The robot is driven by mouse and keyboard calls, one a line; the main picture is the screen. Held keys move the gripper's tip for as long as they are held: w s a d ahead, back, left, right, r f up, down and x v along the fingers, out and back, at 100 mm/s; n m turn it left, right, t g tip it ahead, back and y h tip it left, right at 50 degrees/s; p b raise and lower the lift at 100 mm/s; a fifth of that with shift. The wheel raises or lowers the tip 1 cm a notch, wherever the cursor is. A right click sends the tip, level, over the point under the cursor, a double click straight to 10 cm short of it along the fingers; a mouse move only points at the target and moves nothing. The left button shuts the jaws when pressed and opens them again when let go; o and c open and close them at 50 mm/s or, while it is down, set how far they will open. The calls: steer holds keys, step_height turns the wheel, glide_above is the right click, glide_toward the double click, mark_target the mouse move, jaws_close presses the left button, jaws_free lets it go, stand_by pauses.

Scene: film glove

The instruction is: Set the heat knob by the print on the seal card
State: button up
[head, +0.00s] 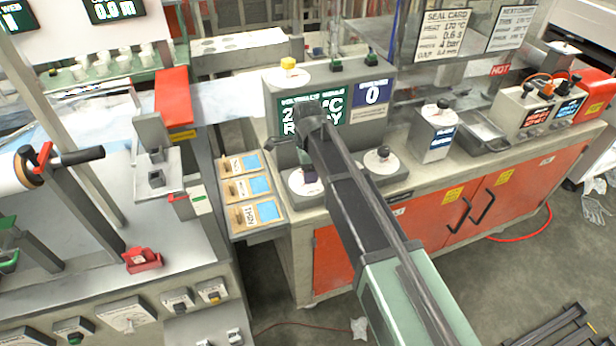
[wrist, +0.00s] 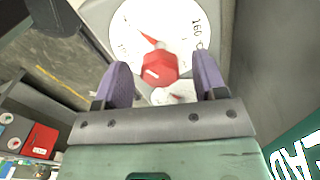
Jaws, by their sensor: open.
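The seal card (head: 443,35) stands at the upper right in the head view; its small print seems to read 170 °C, 0.6 s and 4 bar. The heat knob (wrist: 160,66) is red and sits on a white dial (wrist: 185,22) in the wrist view. A 160 °C mark shows at the dial's right, and a red pointer slants to the upper left. My gripper (wrist: 164,80) is open, with its purple fingers on either side of the knob and visible gaps to it. In the head view my arm partly hides this dial (head: 297,188) on the bench front.
A panel screen (head: 290,112) above the dial is partly covered by my arm. Another dial (head: 383,162) is to the right, and sample cards (head: 243,188) lie to the left. A second card (head: 510,27) stands beside the seal card.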

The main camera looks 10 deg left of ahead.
steer(key=shift+r, duration=0.1)
steer(key=shift+c, duration=0.2)
steer(key=c, duration=0.9)
